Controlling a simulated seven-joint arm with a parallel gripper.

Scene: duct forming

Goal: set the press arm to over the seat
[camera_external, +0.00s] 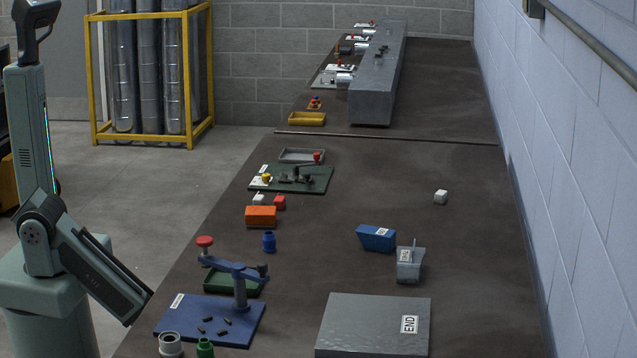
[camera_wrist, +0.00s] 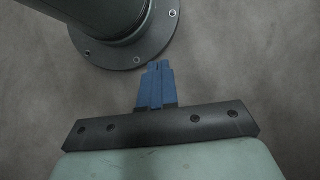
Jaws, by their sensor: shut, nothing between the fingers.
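The bar lies across the plate's back edge, near a green tray. Several short dark pins stand on the plate; I cannot tell which part is the seat. My gripper (camera_wrist: 156,68) shows in the wrist view with its blue fingers together, empty, above plain grey floor. In the external view I cannot make it out.
A green tray (camera_external: 222,283), blue cylinder (camera_external: 269,242) and orange block (camera_external: 261,216) are behind.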

